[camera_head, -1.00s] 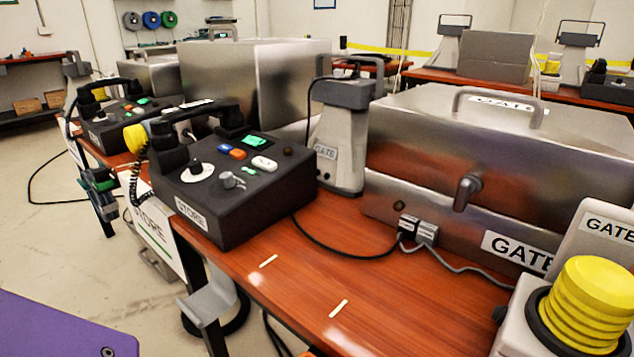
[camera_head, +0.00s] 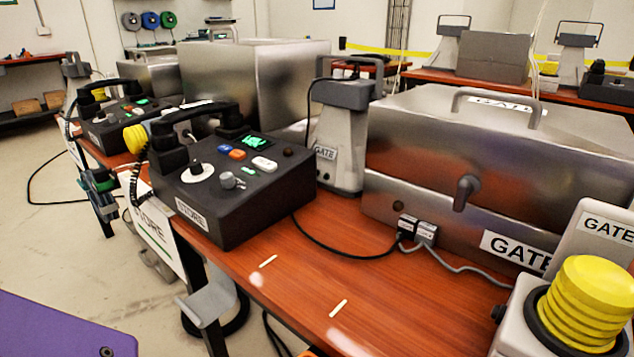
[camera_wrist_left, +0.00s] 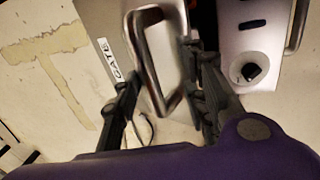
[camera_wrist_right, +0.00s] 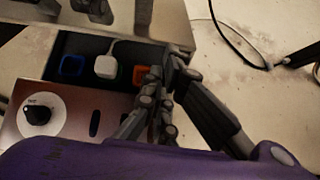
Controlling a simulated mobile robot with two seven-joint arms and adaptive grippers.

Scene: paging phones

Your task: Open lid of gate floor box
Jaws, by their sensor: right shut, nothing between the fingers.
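In the left wrist view, a pale box with a GATE label (camera_wrist_left: 108,60) lies below my left gripper (camera_wrist_left: 162,78). Its metal handle (camera_wrist_left: 150,60) is a dark-edged loop between my spread fingers. The left gripper is open, one finger on each side of the handle; I cannot tell whether they touch it. My right gripper (camera_wrist_right: 166,75) is shut and empty, over the edge of a box with a dark compartment. Neither gripper shows in the head view. The steel GATE case (camera_head: 430,205) on the table there has its lid down.
In the right wrist view, the compartment (camera_wrist_right: 75,45) holds blue, white and orange parts beside a brown panel with a knob (camera_wrist_right: 38,112). A pale box with a knob (camera_wrist_left: 250,70) stands right of the handle. The wooden table (camera_head: 300,290) carries a STORE phone (camera_head: 235,190) and a yellow button (camera_head: 590,300).

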